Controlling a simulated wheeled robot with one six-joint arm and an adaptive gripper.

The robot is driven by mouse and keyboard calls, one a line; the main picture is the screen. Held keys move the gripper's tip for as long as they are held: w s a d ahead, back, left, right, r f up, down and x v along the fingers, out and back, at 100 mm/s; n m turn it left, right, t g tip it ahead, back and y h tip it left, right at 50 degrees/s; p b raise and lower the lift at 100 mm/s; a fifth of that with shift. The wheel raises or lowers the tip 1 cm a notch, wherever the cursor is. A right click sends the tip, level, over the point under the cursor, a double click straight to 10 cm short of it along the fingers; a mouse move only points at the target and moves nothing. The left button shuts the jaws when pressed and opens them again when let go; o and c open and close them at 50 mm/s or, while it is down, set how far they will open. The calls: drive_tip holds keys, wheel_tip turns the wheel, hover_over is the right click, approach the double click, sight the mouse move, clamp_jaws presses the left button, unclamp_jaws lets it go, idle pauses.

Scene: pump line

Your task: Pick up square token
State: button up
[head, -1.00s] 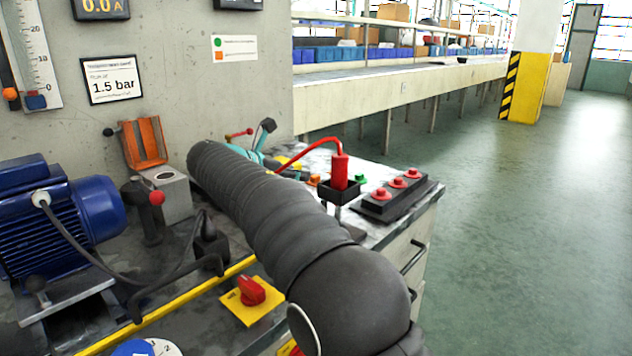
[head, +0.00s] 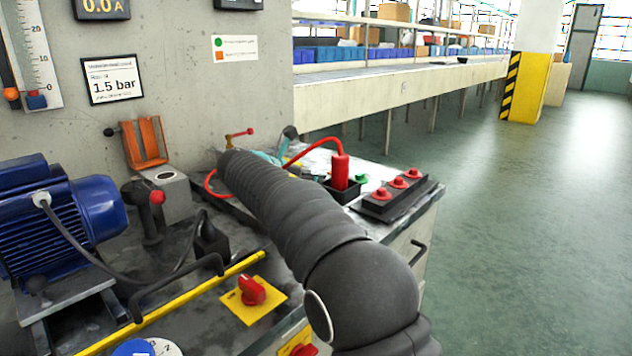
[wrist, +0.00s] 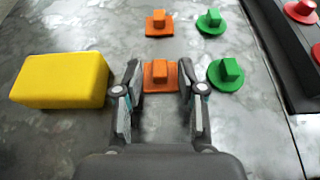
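An orange token with a square base and a raised block grip (wrist: 160,76) lies on the grey metal bench top in the wrist view. My gripper (wrist: 162,72) is open, with one finger on each side of this token. I cannot tell whether the fingers touch it. A second orange token (wrist: 159,23) lies farther up, also square-looking. Two green tokens with round bases, one nearer (wrist: 226,75) and one farther (wrist: 211,22), lie to the right.
A yellow block (wrist: 60,80) lies left of my gripper. A black box with red buttons (head: 398,195) stands at the bench's right side. A red plug with a cable (head: 340,172) stands near it. A blue motor (head: 60,215) and a red knob (head: 251,290) are at left and front.

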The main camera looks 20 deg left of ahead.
clamp_jaws()
